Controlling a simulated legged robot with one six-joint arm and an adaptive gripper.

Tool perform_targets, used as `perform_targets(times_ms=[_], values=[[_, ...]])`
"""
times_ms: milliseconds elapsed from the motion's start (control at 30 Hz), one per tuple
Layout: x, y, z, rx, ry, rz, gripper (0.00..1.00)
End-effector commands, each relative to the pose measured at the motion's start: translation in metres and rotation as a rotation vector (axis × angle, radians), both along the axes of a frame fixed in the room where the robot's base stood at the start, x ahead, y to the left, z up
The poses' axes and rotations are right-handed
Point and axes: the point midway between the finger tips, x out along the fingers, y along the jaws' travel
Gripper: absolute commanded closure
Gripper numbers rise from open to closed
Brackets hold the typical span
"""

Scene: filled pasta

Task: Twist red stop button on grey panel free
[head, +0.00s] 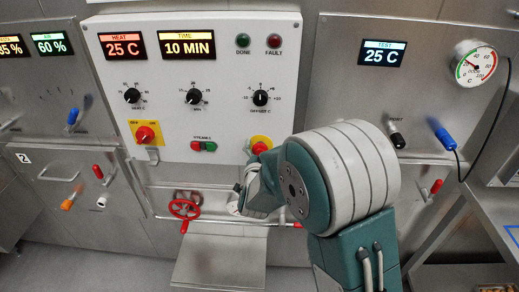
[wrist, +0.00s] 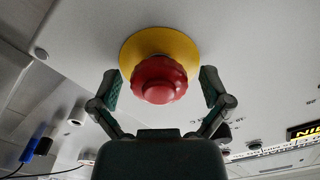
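The red stop button (wrist: 158,80) is a round, ribbed knob on a yellow disc (wrist: 160,45), mounted on the pale grey panel (head: 222,75). In the head view the button (head: 260,147) is at the panel's lower right, partly hidden by my gripper. My gripper (wrist: 161,86) is open in the wrist view. One finger stands on each side of the button, with a visible gap between each finger and the knob. In the head view my gripper (head: 250,178) reaches up from below the button. Whether the button is pressed in cannot be told.
Left of it are a green-and-red switch (head: 203,146) and a red knob on a yellow square (head: 146,133). Black dials (head: 194,97) sit above. A red handwheel (head: 184,209) and an open metal flap (head: 220,262) are below. A side bench (head: 500,215) stands right.

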Motion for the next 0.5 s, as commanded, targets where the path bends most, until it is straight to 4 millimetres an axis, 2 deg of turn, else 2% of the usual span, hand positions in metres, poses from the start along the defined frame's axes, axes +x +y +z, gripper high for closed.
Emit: perform_targets(times_ms=[300, 367, 500], values=[[-0.004, 0.0, 0.0, 0.0, 0.0, 0.0, 0.01], [-0.011, 0.001, 0.0, 0.0, 0.002, 0.001, 0.01], [-0.037, 0.002, 0.0, -0.001, 0.002, 0.002, 0.01]])
